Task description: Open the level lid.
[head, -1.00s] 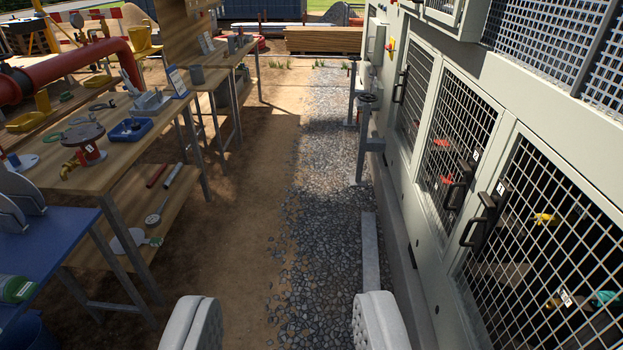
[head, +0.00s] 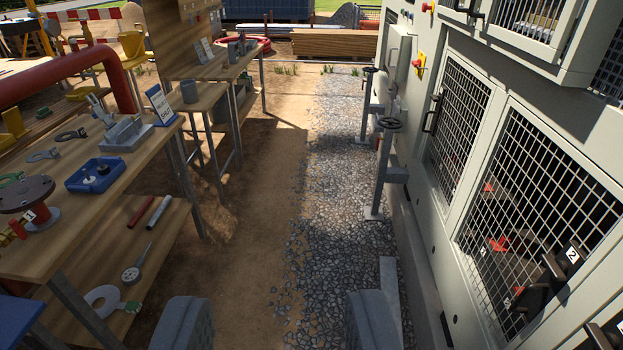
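My gripper (head: 279,300) shows at the bottom of the head view as two grey fingers, wide apart with nothing between them. It points down the gravel strip. I cannot tell for certain which part is the level lid. A pale box (head: 400,58) projects from the far part of the chiller wall on the right, well ahead of my gripper. The chiller's mesh doors (head: 535,215) are closed, with black handles (head: 545,285) and a label 2 on the nearest handle.
A red emergency knob (head: 418,64) on yellow is beside the box. Wooden benches (head: 130,165) with tools and a flanged fitting (head: 26,195) line the left. The dirt and gravel lane (head: 300,210) between is clear.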

